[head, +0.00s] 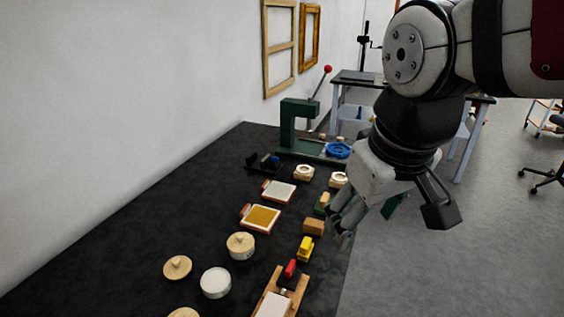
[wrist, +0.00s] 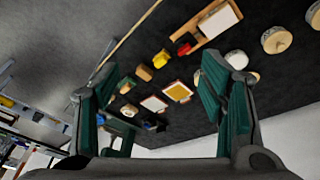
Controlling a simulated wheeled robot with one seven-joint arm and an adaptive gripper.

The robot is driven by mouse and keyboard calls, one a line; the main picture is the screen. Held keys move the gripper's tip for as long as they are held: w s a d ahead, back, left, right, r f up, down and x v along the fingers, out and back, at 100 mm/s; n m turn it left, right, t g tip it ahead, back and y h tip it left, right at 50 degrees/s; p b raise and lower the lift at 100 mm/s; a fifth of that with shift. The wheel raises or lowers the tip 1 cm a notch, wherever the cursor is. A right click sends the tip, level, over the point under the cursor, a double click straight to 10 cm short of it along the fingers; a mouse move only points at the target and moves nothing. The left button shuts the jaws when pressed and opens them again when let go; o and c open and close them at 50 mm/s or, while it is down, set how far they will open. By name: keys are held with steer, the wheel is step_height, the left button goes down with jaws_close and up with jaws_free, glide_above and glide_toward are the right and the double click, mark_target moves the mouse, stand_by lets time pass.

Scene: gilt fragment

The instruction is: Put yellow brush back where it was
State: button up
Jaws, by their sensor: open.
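A small yellow block-like thing (head: 305,248), which looks like the yellow brush, rests on the black table near its right edge. It also shows in the wrist view (wrist: 160,59), beyond and between my fingers. My gripper (head: 343,215) is open and empty, above the table's right edge and higher than the yellow brush, apart from it. In the wrist view both green-padded fingers of my gripper (wrist: 158,72) are spread wide. Just nearer in the head view, a red-topped piece (head: 291,268) sits on a wooden board (head: 267,297).
A tan block (head: 314,226) stands just behind the yellow brush. Round lidded pots (head: 241,246) and framed trays (head: 260,218) stand to the left. A green press (head: 298,125) with a red-knobbed lever stands at the back. Bare black table (head: 110,240) lies at left.

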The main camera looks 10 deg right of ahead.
steer(key=shift+m+t+y, duration=0.3)
steer(key=shift+m+t, duration=0.3)
steer(key=shift+m, duration=0.3)
steer(key=shift+s+a+f, duration=0.1)
steer(key=shift+s+f, duration=0.15)
steer(key=shift+s, duration=0.9)
steer(key=shift+s+f, duration=0.2)
steer(key=shift+s, duration=0.9)
